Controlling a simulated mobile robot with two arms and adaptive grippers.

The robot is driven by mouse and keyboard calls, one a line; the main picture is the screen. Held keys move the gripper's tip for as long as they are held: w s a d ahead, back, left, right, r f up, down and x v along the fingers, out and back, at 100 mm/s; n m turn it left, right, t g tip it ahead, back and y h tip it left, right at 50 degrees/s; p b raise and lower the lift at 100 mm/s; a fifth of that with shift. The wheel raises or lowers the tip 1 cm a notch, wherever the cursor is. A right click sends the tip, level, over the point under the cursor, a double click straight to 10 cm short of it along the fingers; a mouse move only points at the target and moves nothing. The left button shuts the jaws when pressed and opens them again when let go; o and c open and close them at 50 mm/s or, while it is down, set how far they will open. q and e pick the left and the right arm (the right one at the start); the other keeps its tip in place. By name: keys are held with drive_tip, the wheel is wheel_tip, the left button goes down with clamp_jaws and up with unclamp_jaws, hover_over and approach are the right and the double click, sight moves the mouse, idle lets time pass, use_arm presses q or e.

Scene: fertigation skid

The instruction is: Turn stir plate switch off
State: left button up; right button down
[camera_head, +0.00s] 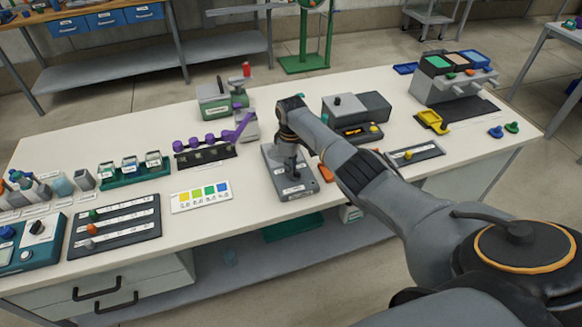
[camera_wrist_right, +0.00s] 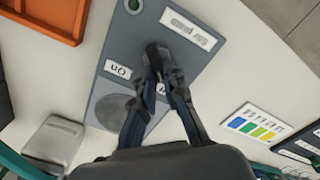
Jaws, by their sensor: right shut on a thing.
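The grey stir plate (camera_head: 304,189) stands on the white bench in the middle of the head view, with a white label on its front. It also shows in the wrist view (camera_wrist_right: 128,35), with a name label, an "On" label (camera_wrist_right: 118,69) and a round disc (camera_wrist_right: 122,111). My right gripper (camera_wrist_right: 155,55) is over the plate, its fingertips shut at the switch position beside the "On" label. The fingers hide the switch and part of a second label, so I cannot tell the switch's position. In the head view the right gripper (camera_head: 288,168) points down onto the plate. My left gripper is out of view.
A color chart card (camera_head: 201,196) lies left of the plate. A purple-topped rack (camera_head: 207,155) and a green-and-grey device (camera_head: 222,103) stand behind it. A black instrument (camera_head: 360,131) is at the right. An orange tray (camera_wrist_right: 42,15) shows in the wrist view.

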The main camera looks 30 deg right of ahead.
drive_tip(key=shift+w+r, duration=0.1)
drive_tip(key=c, duration=1.4)
unclamp_jaws()
wheel_tip(320, 180, up, 12)
